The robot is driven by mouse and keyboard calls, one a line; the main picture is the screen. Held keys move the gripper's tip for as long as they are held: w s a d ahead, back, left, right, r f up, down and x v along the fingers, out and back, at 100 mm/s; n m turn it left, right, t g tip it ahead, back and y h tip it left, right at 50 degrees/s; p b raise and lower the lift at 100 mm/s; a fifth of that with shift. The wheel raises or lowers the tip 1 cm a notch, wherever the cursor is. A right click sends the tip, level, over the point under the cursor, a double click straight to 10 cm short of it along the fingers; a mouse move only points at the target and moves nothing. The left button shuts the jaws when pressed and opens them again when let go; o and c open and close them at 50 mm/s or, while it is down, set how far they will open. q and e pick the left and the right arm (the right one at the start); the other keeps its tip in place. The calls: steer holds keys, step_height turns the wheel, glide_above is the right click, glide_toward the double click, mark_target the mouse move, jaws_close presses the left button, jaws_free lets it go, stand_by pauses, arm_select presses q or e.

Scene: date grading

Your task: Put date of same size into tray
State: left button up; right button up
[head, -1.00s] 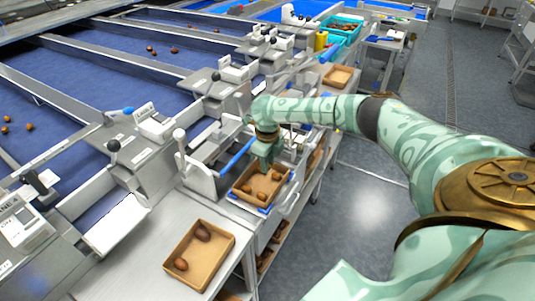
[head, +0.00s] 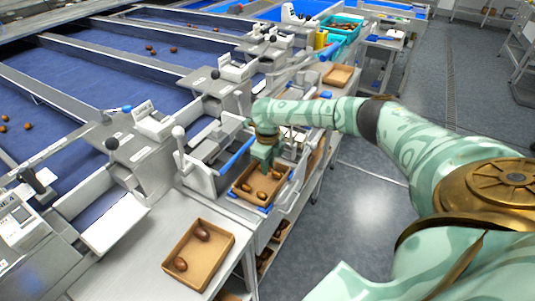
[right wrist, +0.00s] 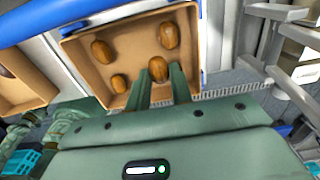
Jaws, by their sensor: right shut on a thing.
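My right gripper (right wrist: 160,88) is shut on a brown date (right wrist: 158,69), which sits between its two fingertips over the tan tray (right wrist: 130,48). Several other dates lie in this tray, among them one at the upper left (right wrist: 102,51) and one at the top (right wrist: 169,35). In the head view the right gripper (head: 262,163) points down at the back part of the same tray (head: 269,185), and the held date is hard to make out there. I cannot tell whether the held date touches the tray floor. My left gripper is not in view.
A second tan tray (head: 222,262) with two dates stands on the metal table in front. Another tan tray (head: 338,76) is farther back. Blue belts (head: 60,110) with a few dates run at the left. Metal levers and a blue bar (head: 238,157) stand close beside the gripper.

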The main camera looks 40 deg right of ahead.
steer(key=shift+f+b, duration=0.6)
steer(key=shift+f, duration=0.25)
stand_by(0.4)
steer(key=o, duration=0.7)
steer(key=shift+o, duration=0.2)
step_height(320, 180, up, 16)
steer(key=p, duration=0.4)
steer(key=shift+r, duration=0.2)
